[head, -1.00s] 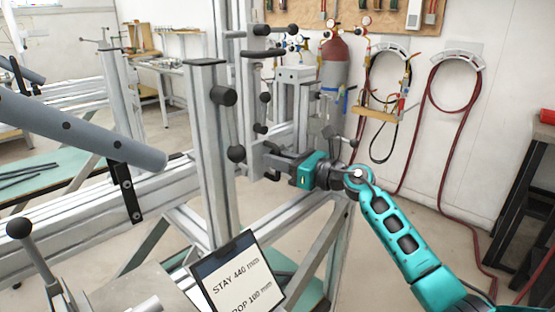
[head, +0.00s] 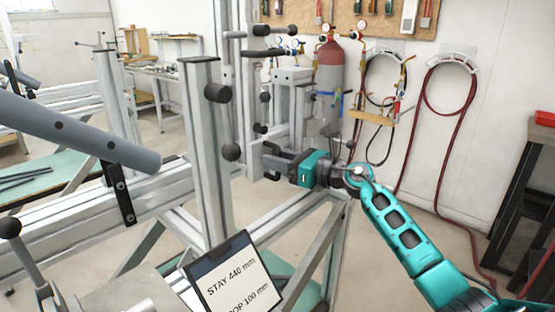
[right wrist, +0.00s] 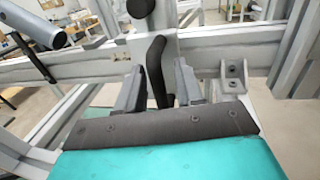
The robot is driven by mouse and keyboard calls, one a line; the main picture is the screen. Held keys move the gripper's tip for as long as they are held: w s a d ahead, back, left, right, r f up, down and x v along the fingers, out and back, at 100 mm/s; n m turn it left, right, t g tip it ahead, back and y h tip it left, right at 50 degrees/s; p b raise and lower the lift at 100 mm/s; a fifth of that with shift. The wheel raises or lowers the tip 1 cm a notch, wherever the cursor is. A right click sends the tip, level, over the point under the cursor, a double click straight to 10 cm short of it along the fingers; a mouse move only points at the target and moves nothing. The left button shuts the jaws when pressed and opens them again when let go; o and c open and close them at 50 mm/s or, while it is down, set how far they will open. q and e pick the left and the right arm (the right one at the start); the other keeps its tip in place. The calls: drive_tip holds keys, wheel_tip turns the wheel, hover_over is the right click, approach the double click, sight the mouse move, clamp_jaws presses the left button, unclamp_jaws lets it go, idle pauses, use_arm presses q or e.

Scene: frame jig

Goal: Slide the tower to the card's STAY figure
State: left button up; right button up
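The tower (head: 242,110) is a grey upright post with black knobs and a black handle (head: 268,160), standing by the long aluminium rail. My right gripper (head: 281,163) is at this handle. The card (head: 232,278) at the bottom reads STAY 440 mm; a lower line ending in mm is partly cut off. No scale figures are legible. My left gripper is out of view.
A thick grey tube (head: 80,132) reaches in from the left above the rail (head: 60,218). A nearer upright post (head: 205,150) stands left of the tower. A gas cylinder (head: 329,75) and hoses are by the wall. A dark stand (head: 520,190) is at right.

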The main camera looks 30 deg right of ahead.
drive_tip(key=shift+s, duration=0.25)
drive_tip(key=b+v, duration=0.1)
drive_tip(key=v, duration=1.1)
drive_tip(key=shift+s+d, duration=0.15)
drive_tip(key=shift+d, duration=0.05)
